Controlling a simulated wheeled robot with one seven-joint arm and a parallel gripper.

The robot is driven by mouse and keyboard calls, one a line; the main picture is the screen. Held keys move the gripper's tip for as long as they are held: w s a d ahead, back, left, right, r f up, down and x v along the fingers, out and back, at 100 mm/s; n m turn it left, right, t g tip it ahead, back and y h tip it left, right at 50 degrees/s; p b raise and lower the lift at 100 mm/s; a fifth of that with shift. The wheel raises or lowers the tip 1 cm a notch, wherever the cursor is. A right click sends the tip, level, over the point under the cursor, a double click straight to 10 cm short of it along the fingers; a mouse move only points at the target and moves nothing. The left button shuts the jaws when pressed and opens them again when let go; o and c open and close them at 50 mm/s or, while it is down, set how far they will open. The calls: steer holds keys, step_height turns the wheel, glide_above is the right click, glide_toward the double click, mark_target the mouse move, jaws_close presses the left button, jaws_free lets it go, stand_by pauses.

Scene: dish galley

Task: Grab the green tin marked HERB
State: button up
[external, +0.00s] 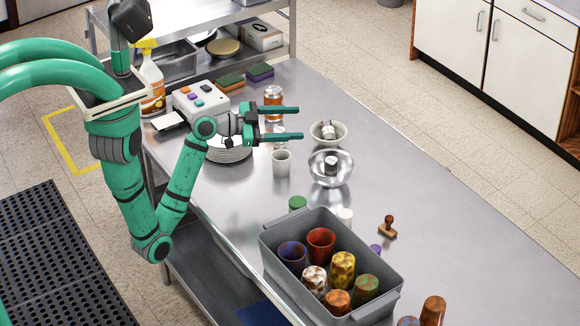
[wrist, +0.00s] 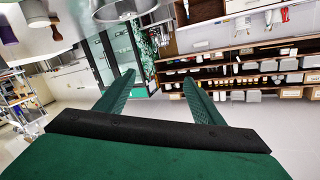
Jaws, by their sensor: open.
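A small green round thing (external: 297,203) stands on the steel table just behind the grey bin. It may be the HERB tin, but no lettering can be read. My gripper (external: 298,122) is open and empty above the table, well behind the green thing in the external view. Its two fingers also show in the wrist view (wrist: 160,78), spread apart with nothing between them.
A grey bin (external: 268,246) holds several colored cups. An orange-labelled jar (external: 274,98) is beside my fingers.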

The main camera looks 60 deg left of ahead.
steer(key=s+d+f+g+h, duration=0.2)
steer(key=s+d+f+g, duration=0.25)
steer(key=s+f, duration=0.3)
steer(key=g+h, duration=0.2)
glide_toward(298, 206)
steer(key=shift+w+a+f+m, duration=0.15)
steer(key=shift+a, duration=0.25)
steer(key=shift+w+a+f+m, duration=0.15)
steer(key=shift+a, duration=0.25)
steer(key=shift+d+f+y, duration=0.15)
steer(key=shift+f+y, duration=0.05)
steer(key=shift+y, duration=0.1)
steer(key=x, duration=0.5)
steer(key=shift+x, duration=2.65)
steer(key=shift+f, duration=0.15)
steer(key=c, duration=1.2)
